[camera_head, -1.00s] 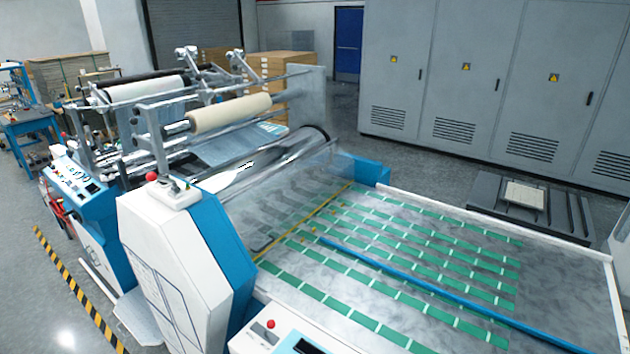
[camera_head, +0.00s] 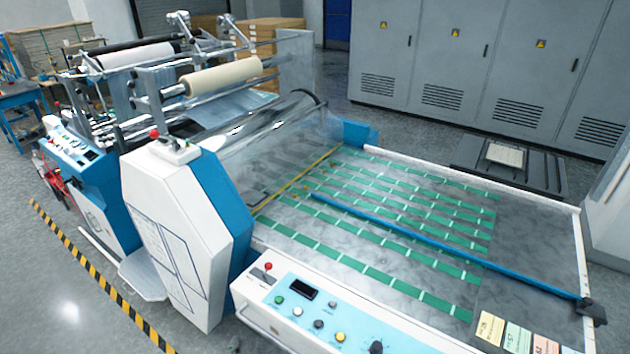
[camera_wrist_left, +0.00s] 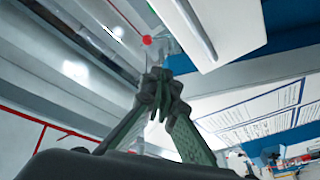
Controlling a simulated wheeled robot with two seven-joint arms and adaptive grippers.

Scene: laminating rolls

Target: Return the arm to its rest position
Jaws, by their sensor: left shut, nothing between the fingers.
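My left gripper (camera_wrist_left: 160,85) shows in the left wrist view with its fingers closed together and nothing between them. A red knob (camera_wrist_left: 147,40) and white machine panels appear beyond the fingertips, apart from them as far as I can see. In the head view no arm shows clearly; a small dark shape at the bottom edge cannot be identified. My right gripper is not in view.
The laminating machine (camera_head: 175,235) fills the left and centre, with a cream roll (camera_head: 220,76) on top. Its control panel (camera_head: 320,310) is at the front. The feed table (camera_head: 540,235) with a blue bar (camera_head: 430,240) extends right. Grey cabinets (camera_head: 470,60) stand behind.

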